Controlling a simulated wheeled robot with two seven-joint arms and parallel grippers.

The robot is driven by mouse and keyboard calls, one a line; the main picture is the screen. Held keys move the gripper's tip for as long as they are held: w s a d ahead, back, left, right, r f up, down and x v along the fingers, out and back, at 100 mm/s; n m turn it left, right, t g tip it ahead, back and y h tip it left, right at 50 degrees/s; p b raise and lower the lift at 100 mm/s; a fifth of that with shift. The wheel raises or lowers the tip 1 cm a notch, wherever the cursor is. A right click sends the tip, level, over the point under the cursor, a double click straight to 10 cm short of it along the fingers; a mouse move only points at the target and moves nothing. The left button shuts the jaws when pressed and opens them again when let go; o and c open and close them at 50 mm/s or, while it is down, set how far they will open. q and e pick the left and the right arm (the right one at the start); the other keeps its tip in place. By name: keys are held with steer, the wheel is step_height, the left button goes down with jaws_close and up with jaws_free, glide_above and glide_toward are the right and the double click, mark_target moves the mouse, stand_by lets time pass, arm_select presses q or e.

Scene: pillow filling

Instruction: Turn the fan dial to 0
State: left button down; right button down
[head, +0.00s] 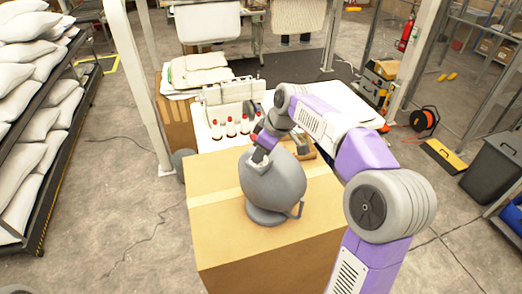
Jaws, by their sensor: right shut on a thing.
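A grey rounded fan (283,181) stands on its round base on a large cardboard box (225,225) in the middle of the head view. My right arm comes in from the right and bends over behind the fan. My right gripper (259,157) points down at the upper part of the fan and is shut on a part of it. The fan dial cannot be made out. The gripper and the fan's housing hide that spot, and I cannot tell the dial's setting. My left gripper is not in view.
Behind the box is a white table (348,104) with several red-topped items (230,130). A rack of white pillows (40,125) stands at the left. White posts (140,85) rise near the box. A black bin (495,168) is at the right. The left floor is clear.

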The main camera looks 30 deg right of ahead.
stand_by(0.4)
steer(key=c, duration=0.9)
jaws_free()
steer(key=v, duration=0.7)
steer(key=shift+d+r, duration=0.15)
steer(key=shift+r, duration=0.2)
